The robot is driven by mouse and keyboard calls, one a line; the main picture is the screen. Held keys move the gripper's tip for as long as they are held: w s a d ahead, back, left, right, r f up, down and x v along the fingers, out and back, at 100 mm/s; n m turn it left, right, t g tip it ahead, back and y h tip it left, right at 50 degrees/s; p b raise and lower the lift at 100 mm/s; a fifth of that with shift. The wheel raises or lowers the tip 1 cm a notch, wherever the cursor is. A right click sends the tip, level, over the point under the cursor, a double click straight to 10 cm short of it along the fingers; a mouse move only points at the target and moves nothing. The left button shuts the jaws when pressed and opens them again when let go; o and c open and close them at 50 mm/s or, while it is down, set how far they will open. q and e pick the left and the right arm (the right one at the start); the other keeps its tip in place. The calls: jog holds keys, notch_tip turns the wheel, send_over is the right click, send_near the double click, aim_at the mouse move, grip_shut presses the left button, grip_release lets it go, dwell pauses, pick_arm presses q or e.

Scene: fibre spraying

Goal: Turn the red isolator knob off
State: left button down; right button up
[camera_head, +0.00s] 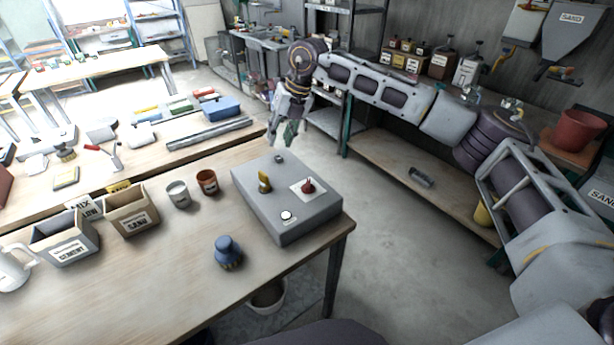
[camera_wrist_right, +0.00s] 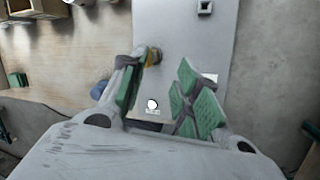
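The red isolator knob (camera_head: 308,185) sits on a white square plate on the grey control box (camera_head: 292,229). A yellow knob (camera_head: 264,182) and a round white button (camera_head: 287,216) are on the same box. My right gripper (camera_head: 282,134) hangs above the far end of the box, apart from the knob. In the right wrist view its green-padded fingers (camera_wrist_right: 162,98) are spread, with nothing between them. The yellow knob (camera_wrist_right: 153,57) and white button (camera_wrist_right: 152,105) show there; the red knob is hidden, apparently behind the right-hand finger. My left gripper is not in view.
A blue knobbed object (camera_head: 228,252) stands on the wooden table, left of the box. Cups (camera_head: 207,182), a sand bin (camera_head: 130,212) and a cement bin (camera_head: 64,240) stand farther left. Open floor (camera_head: 400,260) lies right of the table.

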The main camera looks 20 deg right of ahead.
aim_at(308, 181)
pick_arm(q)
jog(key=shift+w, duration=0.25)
pick_arm(e)
jog(key=s+d+f+m+g+h, duration=0.1)
jog(key=s+d+m+g+h, duration=0.1)
jog(key=d, duration=0.5)
jog(key=shift+s+f+m+h, duration=0.15)
jog(key=shift+s+m+h, duration=0.75)
jog(key=shift+m, duration=0.2)
jog(key=shift+f, duration=0.2)
